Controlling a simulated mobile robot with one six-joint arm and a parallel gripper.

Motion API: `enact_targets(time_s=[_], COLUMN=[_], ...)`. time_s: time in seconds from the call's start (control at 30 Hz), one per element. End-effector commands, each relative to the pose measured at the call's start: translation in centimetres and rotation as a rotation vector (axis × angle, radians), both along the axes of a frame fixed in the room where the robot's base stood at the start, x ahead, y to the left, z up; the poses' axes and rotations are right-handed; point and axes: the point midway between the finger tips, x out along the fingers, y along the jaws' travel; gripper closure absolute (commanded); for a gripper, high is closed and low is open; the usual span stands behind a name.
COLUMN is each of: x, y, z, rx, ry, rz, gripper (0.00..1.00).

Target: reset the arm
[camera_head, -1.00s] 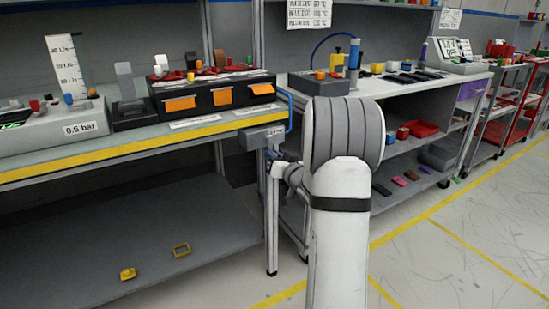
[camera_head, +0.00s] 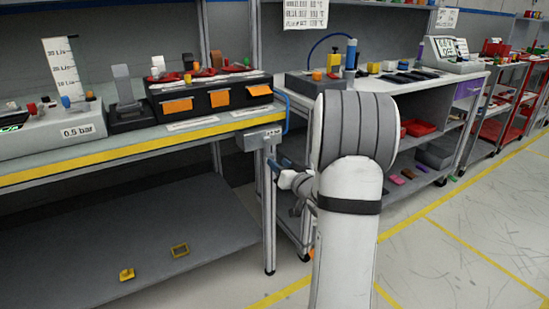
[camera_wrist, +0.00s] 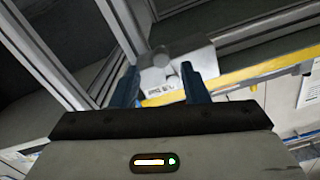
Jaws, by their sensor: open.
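My arm rises in the middle of the head view, its large grey-banded joint hiding part of the bench behind it. My gripper shows in the wrist view (camera_wrist: 163,88) with two blue fingers spread apart and nothing between them. A grey box (camera_wrist: 178,62) with round knobs and a label appears beyond the fingertips. In the head view this grey box (camera_head: 259,139) hangs at the right front corner of the yellow-edged bench (camera_head: 120,146).
A black unit with orange labels (camera_head: 215,97) and a grey 0.5 bar unit (camera_head: 55,128) stand on the bench. A white-topped workbench (camera_head: 410,86) stands behind my arm. Red carts (camera_head: 510,115) are at the far right. The floor (camera_head: 450,240) at right is clear.

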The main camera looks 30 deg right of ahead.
Motion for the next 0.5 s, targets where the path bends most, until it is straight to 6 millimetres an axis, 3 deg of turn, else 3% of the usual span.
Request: enact_targets(time_s=[0.2, 0.5], x=[-2.4, -2.6], y=[-0.1, -0.1], z=[0.1, 0.0], rx=[-0.001, -0.001], ry=[0.0, 0.0], rz=[-0.001, 0.0], gripper=[0.59, 0.59])
